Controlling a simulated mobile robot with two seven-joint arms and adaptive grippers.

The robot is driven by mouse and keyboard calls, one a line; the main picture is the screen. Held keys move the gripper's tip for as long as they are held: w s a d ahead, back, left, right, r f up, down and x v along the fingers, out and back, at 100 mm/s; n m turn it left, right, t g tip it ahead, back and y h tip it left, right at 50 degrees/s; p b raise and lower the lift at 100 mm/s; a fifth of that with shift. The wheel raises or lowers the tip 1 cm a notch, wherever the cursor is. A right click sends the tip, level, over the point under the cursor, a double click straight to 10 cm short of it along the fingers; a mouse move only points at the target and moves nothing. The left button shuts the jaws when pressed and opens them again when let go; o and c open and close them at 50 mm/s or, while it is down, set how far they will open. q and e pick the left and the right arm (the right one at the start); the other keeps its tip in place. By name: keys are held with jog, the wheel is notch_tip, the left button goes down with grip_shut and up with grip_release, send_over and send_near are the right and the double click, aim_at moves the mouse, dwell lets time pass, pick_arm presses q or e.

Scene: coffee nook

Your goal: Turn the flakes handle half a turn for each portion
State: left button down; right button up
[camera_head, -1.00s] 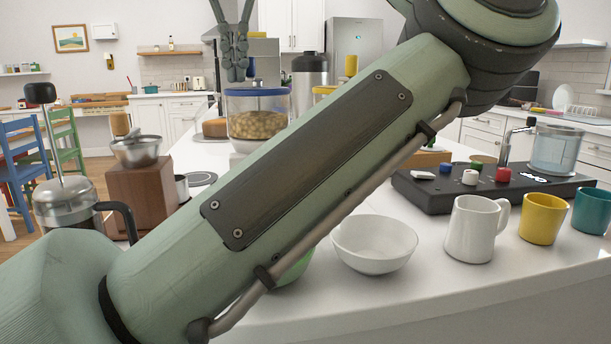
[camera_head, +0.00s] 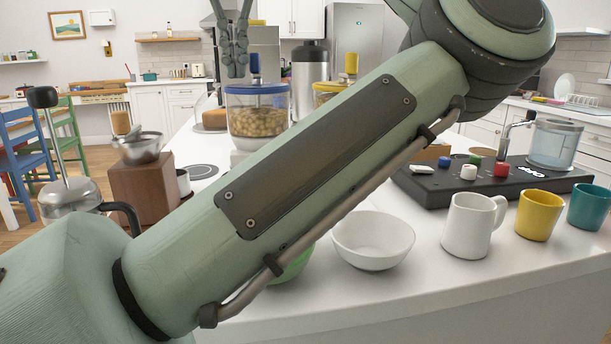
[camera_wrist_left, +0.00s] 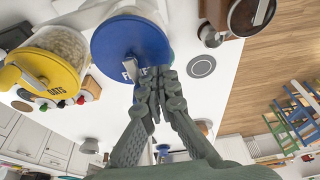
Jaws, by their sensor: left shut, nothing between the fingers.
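The flakes dispenser (camera_head: 257,122) is a clear jar of flakes with a blue lid and an upright blue knob (camera_head: 255,65) on top. In the left wrist view its blue lid (camera_wrist_left: 120,45) carries partly covered lettering. My left gripper (camera_head: 236,72) points down just left of the knob, shut and empty. In the left wrist view the fingertips (camera_wrist_left: 158,75) overlap the lid's edge; I cannot tell whether they touch the handle. A green bowl (camera_head: 292,266) shows partly behind my arm. My right gripper is out of view.
The oats dispenser (camera_wrist_left: 50,60) with a yellow lid stands beside the flakes. A grinder (camera_head: 143,188) and French press (camera_head: 70,195) stand at left.

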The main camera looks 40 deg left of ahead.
pick_arm(q)
notch_tip(320, 180, up, 2)
jog(key=shift+r+p, duration=0.25)
jog(key=shift+p, duration=0.7)
jog(key=shift+r, duration=2.2)
